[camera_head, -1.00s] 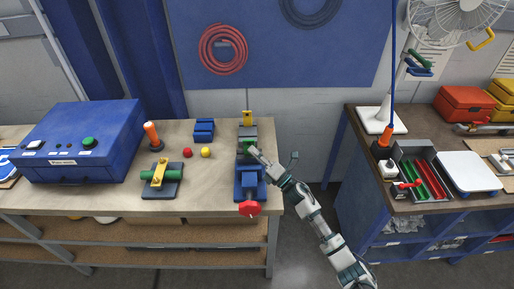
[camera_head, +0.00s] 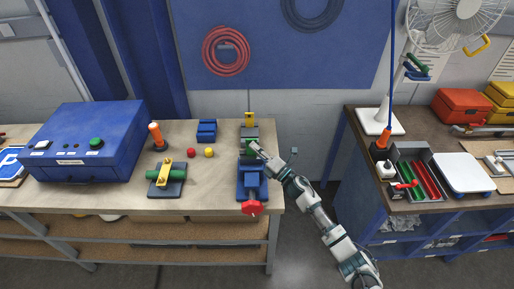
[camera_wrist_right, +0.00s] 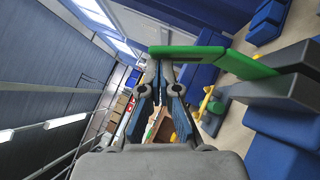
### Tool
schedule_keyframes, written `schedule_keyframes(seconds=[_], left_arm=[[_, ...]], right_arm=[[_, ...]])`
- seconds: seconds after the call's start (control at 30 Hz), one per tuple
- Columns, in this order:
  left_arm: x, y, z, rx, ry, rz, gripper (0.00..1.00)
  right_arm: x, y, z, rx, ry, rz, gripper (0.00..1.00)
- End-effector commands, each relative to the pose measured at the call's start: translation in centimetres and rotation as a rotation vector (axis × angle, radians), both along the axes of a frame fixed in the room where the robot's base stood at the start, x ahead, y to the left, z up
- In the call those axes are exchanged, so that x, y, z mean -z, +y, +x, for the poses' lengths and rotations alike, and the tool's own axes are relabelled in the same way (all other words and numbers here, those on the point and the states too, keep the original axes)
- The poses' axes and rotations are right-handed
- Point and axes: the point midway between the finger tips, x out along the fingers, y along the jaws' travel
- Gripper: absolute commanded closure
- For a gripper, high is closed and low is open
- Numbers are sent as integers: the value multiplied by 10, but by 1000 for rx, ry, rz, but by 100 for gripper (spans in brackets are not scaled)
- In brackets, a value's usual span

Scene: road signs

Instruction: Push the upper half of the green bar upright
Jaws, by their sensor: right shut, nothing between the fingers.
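The green bar shows best in the right wrist view. Its lower part (camera_wrist_right: 248,65) is held between the grey jaws of the blue vise (camera_head: 251,182). Its upper half (camera_wrist_right: 190,50) is bent at an angle to the lower part. In the head view the bar is mostly hidden by my right gripper (camera_head: 254,147) and the vise. In the wrist view my right gripper (camera_wrist_right: 158,66) is shut and empty, its fingertips at the free end of the upper half. I cannot tell for sure whether they touch it. My left gripper is not in view.
A red vise handle (camera_head: 252,208) juts out at the front edge. A yellow clamp with a green cylinder (camera_head: 166,177), red (camera_head: 191,154) and yellow balls (camera_head: 208,152) and a blue box (camera_head: 102,142) stand to the left. A gap separates the right-hand bench (camera_head: 370,150).

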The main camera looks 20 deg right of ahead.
Motion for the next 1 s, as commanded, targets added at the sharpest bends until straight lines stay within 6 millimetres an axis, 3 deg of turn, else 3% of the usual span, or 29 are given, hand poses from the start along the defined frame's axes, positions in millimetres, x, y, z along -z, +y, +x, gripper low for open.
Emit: schedule_keyframes(seconds=[0.3, 0.73, 1.0], left_arm=[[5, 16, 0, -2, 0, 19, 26], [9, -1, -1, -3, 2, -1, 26], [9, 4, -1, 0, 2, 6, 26]], right_arm=[[-10, -10, 11, 2, -4, 5, 100], [-15, -11, 20, 3, -2, 5, 100], [-16, -10, 20, 1, -2, 3, 100]])
